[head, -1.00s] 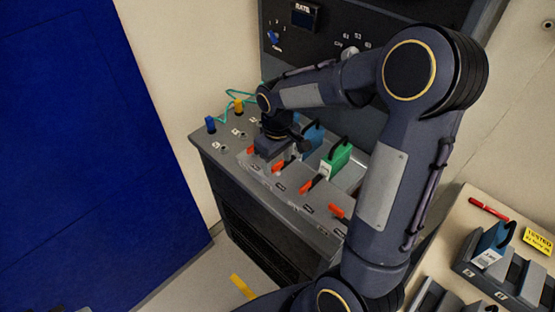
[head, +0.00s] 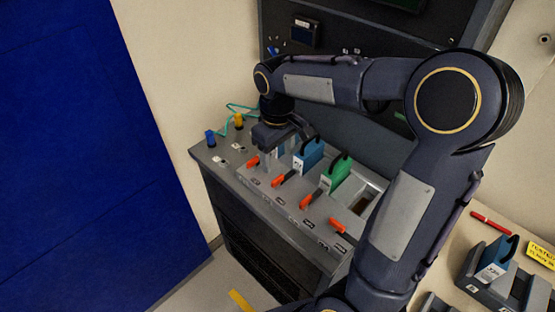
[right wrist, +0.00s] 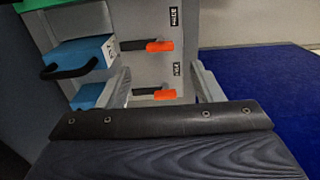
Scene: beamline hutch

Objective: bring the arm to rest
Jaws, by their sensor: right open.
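My right gripper (head: 270,150) is open over the left end of the grey sloped console (head: 230,172). In the right wrist view its two fingers (right wrist: 162,86) stand apart, with an orange lever (right wrist: 165,95) showing between them. A blue block with a black handle (head: 309,153) and a green one (head: 338,172) stand in the console's slots. Another blue block (right wrist: 88,95) sits partly hidden behind a finger. Nothing is seen held. The right arm reaches over the console with its elbow (head: 450,100) high at the right. My left gripper is out of view.
Several orange levers (head: 308,201) line the console front. Blue and yellow plugs (head: 210,138) with a green cable are at its left end. A dark panel (head: 345,38) rises behind. A side table (head: 460,238) at right holds a rack with a blue block. A blue door (head: 80,150) fills the left.

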